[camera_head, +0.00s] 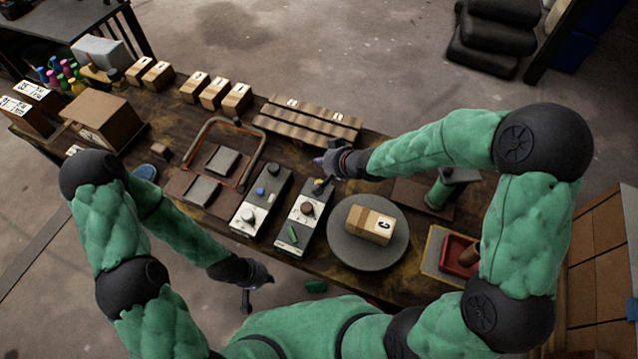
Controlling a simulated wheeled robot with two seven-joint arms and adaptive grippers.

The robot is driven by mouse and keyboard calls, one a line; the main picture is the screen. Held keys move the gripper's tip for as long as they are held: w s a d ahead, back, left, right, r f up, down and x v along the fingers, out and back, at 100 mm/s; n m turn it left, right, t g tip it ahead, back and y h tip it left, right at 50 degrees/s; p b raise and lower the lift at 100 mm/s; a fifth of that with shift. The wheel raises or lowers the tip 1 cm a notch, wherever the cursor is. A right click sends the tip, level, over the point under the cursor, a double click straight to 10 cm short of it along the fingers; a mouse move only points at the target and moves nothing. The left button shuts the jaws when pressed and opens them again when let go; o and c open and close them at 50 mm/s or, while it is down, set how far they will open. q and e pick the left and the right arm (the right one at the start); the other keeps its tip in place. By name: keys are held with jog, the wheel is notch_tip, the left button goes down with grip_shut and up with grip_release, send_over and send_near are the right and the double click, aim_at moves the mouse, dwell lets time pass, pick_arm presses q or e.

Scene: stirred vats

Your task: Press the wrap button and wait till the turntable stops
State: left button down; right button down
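The round grey turntable (345,252) lies on the wooden bench, with a cardboard box (368,225) marked C on it. Left of it are two control boxes. The nearer one (302,222) has a dark red knob (307,208) and a green control (292,235); the other (263,206) has a blue button (260,191) and a pale knob (248,217). I cannot read which is the wrap button. My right gripper (322,170) is over the far end of the nearer control box; contact and finger opening are unclear. My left gripper (257,292) is open and empty by the front edge.
A rust-coloured frame (212,128) and grey pads stand left of the control boxes. A slatted wooden rack (308,120) and several small boxes line the back. A red tray (459,254) and a green post (438,194) are to the right.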

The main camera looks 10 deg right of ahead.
notch_tip(320, 180, down, 7)
jog(key=b, duration=0.6)
jog(key=shift+r, duration=0.2)
jog(key=shift+f+b, duration=0.55)
jog(key=shift+f, duration=0.2)
jog(key=shift+f, duration=0.15)
dwell(0.3)
jog(key=shift+f, duration=0.25)
jog(key=shift+f+b, duration=0.5)
jog(key=shift+f, duration=0.05)
dwell(0.9)
jog(key=shift+r, duration=0.1)
jog(key=shift+r+p, duration=0.95)
jog(key=shift+p, duration=0.15)
